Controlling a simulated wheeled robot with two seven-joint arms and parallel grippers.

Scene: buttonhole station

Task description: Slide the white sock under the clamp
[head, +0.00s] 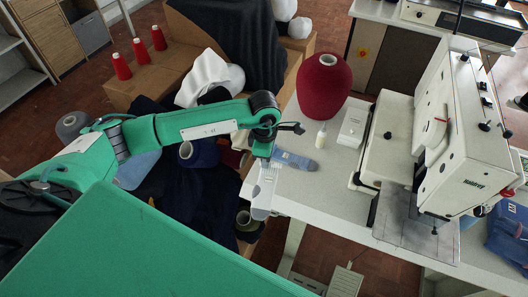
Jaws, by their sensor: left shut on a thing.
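The white sock (265,190), with a pale grey toe, hangs down from my left gripper (266,163) at the table's left edge. My left gripper is shut on the sock's upper end. The sock is well to the left of the white buttonhole machine (459,135), which stands on the table's right side. The clamp is too small and too shaded under the machine's head to make out clearly. A metal plate (413,236) lies at the machine's front. My right gripper is not in view.
On the white table (322,190) are a grey-blue sock (297,161), a small bottle (321,136), a white box (353,124) and a large red yarn cone (323,88). Blue fabric (508,235) lies at the right.

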